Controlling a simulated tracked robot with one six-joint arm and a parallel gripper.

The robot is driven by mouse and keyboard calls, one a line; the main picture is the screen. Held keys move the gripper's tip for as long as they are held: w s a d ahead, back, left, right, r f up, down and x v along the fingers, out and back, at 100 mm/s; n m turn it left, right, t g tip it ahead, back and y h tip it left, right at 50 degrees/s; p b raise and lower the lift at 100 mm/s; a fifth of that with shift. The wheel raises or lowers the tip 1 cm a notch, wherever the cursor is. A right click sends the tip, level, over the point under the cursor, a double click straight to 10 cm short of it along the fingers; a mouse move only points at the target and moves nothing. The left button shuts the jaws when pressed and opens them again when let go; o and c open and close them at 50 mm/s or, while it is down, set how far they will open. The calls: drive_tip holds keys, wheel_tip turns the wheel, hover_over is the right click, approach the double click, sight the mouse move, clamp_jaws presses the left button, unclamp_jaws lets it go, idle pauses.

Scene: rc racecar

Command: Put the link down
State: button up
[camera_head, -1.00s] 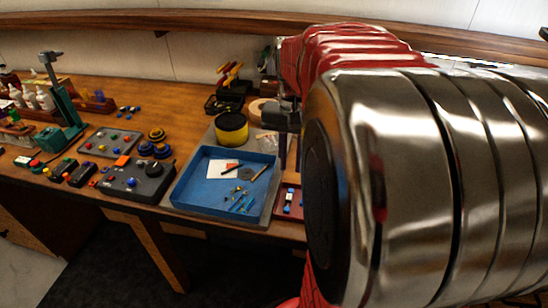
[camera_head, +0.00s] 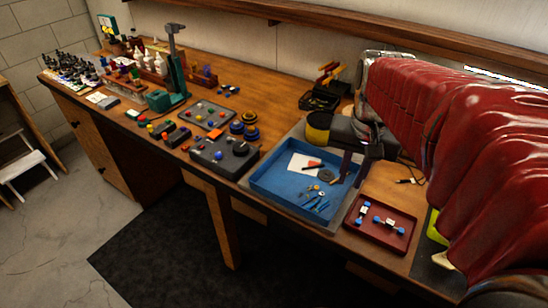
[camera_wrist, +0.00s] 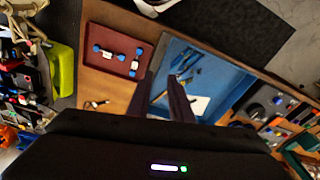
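Two small links with blue ends and pale middles lie in a red tray (camera_head: 378,238). The left link (camera_head: 363,213) is nearly upright in the picture, and the right link (camera_head: 388,224) lies crosswise. The wrist view also shows both, the one link (camera_wrist: 102,50) and the other link (camera_wrist: 136,62). My gripper (camera_head: 353,178) hangs over the right side of the blue tray (camera_head: 287,204), to the left of and behind the red tray. In the wrist view its two dark fingers (camera_wrist: 164,82) stand apart, with no object visible between them.
The blue tray holds a white sheet (camera_head: 304,163) and several small tools. A black and yellow round container (camera_head: 318,128) stands behind it. A dark control box (camera_head: 225,153) sits to its left. A yellow-green object (camera_wrist: 62,70) lies beyond the red tray.

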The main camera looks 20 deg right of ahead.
drive_tip(key=s+a+n+t, duration=0.2)
drive_tip(key=a+n, duration=0.2)
drive_tip(key=a, duration=0.4)
drive_tip(key=s+a+n+t, duration=0.2)
drive_tip(key=a+n, duration=0.1)
drive_tip(key=a, duration=0.5)
drive_tip(key=shift+s+a+n+y, duration=0.15)
drive_tip(key=shift+s+n+y, duration=0.15)
drive_tip(key=shift+n, duration=0.1)
